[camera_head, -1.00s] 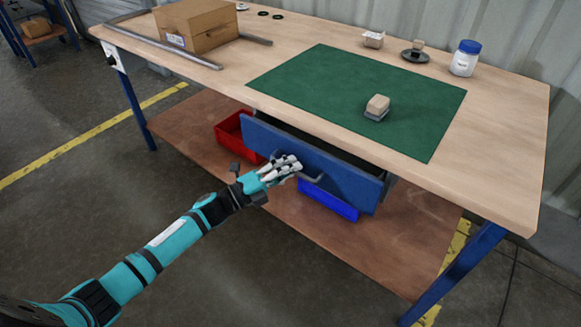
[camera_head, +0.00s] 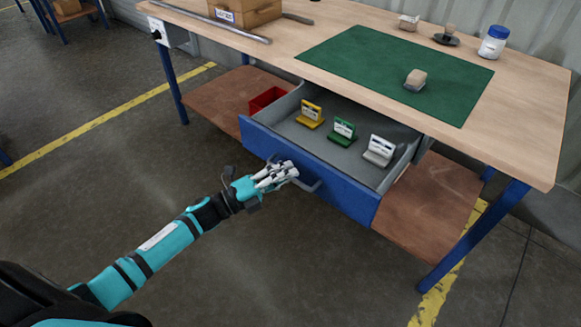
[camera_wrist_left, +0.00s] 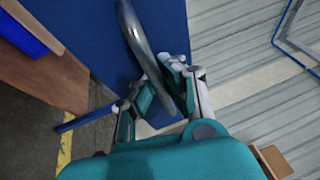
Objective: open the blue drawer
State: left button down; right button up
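The blue drawer (camera_head: 345,187) under the workbench stands well open. Its grey inside shows a yellow cartridge (camera_head: 310,113), a green one (camera_head: 344,131) and a white one (camera_head: 380,150) standing in a row. My left gripper (camera_head: 288,172) is at the drawer's front, its fingers on the grey bar handle (camera_head: 312,186). In the left wrist view the curved handle (camera_wrist_left: 138,40) runs between the two fingers of my left gripper (camera_wrist_left: 167,90), which is closed on it. The blue drawer front (camera_wrist_left: 95,38) lies behind. My right gripper is not in view.
The workbench top (camera_head: 510,125) carries a green mat (camera_head: 440,90) with a small beige-topped block (camera_head: 415,80). A cardboard box (camera_head: 245,12) and a white jar (camera_head: 493,42) stand further back. A red bin (camera_head: 267,99) sits on the lower shelf (camera_head: 215,105). The floor before the drawer is clear.

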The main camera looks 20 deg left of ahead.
pick_arm(q)
jog(key=shift+s+a+f, duration=0.1)
jog(key=shift+s+f, duration=0.05)
jog(key=shift+s, duration=0.15)
jog(key=c, duration=1.4)
grip_release()
jog(key=v, duration=1.2)
